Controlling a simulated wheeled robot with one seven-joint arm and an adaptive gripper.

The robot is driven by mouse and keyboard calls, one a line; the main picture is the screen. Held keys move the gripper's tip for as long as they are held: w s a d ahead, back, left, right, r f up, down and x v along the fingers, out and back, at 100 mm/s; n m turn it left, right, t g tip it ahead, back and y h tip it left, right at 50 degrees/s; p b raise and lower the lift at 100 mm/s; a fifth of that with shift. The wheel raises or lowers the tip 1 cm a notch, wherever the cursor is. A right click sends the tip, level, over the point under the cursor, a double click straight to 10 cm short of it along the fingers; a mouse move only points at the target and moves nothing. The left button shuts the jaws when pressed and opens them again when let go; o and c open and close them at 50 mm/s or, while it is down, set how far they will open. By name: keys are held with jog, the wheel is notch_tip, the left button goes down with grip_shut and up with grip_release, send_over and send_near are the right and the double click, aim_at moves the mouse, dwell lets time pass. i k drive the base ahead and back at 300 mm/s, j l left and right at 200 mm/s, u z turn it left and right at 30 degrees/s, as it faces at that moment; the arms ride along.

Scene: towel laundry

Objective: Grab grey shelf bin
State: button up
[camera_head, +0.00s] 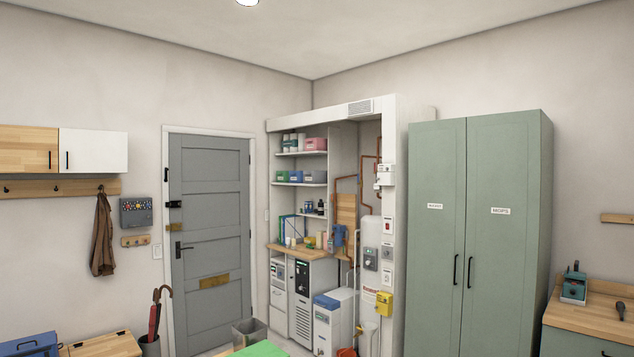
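Small bins stand on the open shelves of the white alcove unit at the back. On the middle shelf (300,185), a small greyish bin (308,178) seems to sit between a blue bin (295,177) and a bin at the right end; it is small and its colour is hard to be sure of. A green bin (281,176) is at the left end of that row. A pink bin (315,144) is on the shelf above. My gripper is not in view.
A grey open-topped bin (249,332) stands on the floor before the unit, with a green surface (261,349) at the bottom edge. A tall green cabinet (480,230) stands right, a grey door (211,220) left. A boiler tank (371,250) fills the alcove's right side.

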aim_at(309, 176)
jog(key=i+l+z, duration=0.2)
jog(key=i+z, duration=0.6)
jog(key=i+l+z, duration=0.15)
jog(key=i, duration=0.65)
jog(key=i+l+z, duration=0.15)
jog(key=i, duration=0.65)
jog(key=i+j+u, duration=0.2)
jog(key=i+u, duration=0.15)
jog(key=u, duration=0.15)
jog(key=i+u, duration=0.85)
jog(key=u, duration=0.15)
jog(key=i+l+u, duration=0.25)
jog(key=u, duration=0.25)
jog(key=i+j+u, duration=0.1)
jog(key=i, duration=0.7)
jog(key=i+j+u, duration=0.1)
jog(key=i+j, duration=0.15)
jog(key=i, duration=0.5)
